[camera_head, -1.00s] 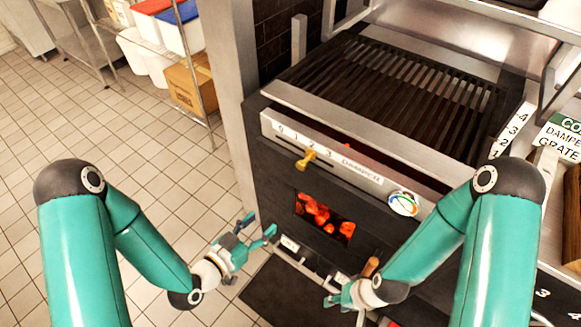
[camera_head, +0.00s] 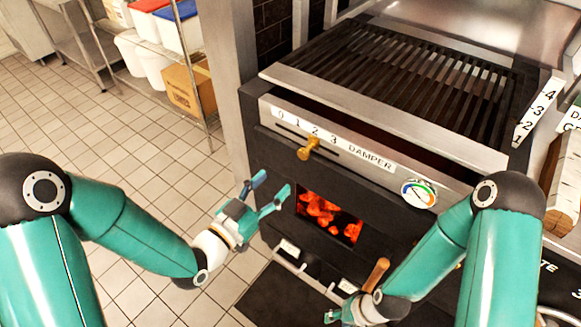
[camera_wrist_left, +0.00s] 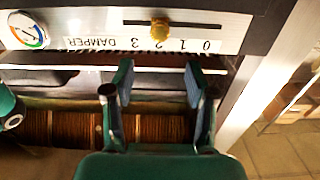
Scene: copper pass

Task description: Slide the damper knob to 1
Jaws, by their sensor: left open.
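The brass damper knob (camera_head: 309,148) sits in a slot under the white damper scale (camera_head: 368,158) on the grill's front. It lines up with the 2, as the left wrist view also shows for the knob (camera_wrist_left: 160,29). My left gripper (camera_head: 272,186) is open and empty, in front of the grill, lower and left of the knob. In the left wrist view its two fingers (camera_wrist_left: 160,82) are spread below the knob, apart from it. My right gripper (camera_head: 334,316) is low at the bottom edge, and its fingers are too unclear to judge.
A round dial (camera_head: 419,193) is right of the scale. Glowing coals (camera_head: 328,217) show in an opening below the knob. A wooden handle (camera_head: 376,273) stands beside my right gripper. The grill grate (camera_head: 400,85) is above. The tiled floor at left is open.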

